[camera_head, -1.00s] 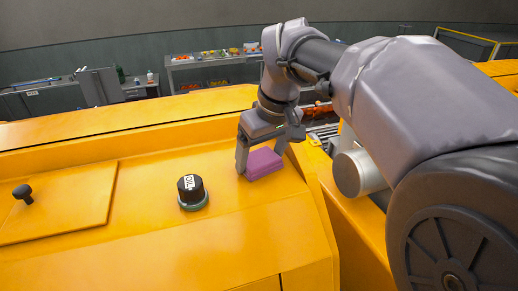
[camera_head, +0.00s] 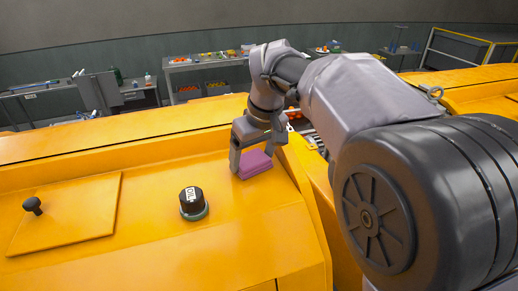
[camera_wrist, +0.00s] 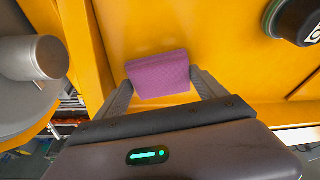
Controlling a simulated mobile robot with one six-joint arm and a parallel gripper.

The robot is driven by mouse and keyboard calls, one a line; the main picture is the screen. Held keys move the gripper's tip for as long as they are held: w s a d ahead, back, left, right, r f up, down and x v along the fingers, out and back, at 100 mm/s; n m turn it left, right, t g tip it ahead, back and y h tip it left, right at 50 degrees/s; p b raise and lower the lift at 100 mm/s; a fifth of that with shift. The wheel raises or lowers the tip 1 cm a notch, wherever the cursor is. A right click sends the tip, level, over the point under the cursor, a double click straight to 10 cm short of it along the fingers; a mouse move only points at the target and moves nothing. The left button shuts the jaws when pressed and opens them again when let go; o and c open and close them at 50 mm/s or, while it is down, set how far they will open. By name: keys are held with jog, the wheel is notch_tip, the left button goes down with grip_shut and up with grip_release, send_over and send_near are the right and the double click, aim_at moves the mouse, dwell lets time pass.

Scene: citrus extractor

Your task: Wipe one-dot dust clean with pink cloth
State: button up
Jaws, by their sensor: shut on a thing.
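The pink cloth (camera_head: 254,163) is a folded magenta block on the yellow machine top, near its right edge. My gripper (camera_head: 254,160) is shut on the cloth, with one finger on each side of it. In the wrist view the cloth (camera_wrist: 159,75) sits between the two fingers (camera_wrist: 162,88), against the yellow surface. I cannot make out any dust dot on the yellow surface (camera_head: 150,245) in either view.
A black knob with a white label (camera_head: 191,200) stands left of the cloth. A hatch panel (camera_head: 75,215) with a small black knob (camera_head: 33,205) is farther left. The yellow top between them is clear. Benches with fruit crates (camera_head: 205,65) stand behind.

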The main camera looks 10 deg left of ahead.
jog(key=shift+w+a+p, duration=0.15)
jog(key=shift+w+a, duration=0.15)
jog(key=shift+w, duration=0.3)
jog(key=shift+w+a+p, duration=0.15)
jog(key=shift+w+a, duration=0.1)
jog(key=shift+w, duration=0.3)
jog(key=shift+s+d, duration=0.1)
jog(key=shift+s, duration=0.1)
jog(key=shift+r, duration=3.05)
jog(key=shift+r, duration=0.1)
jog(key=shift+r, duration=1.4)
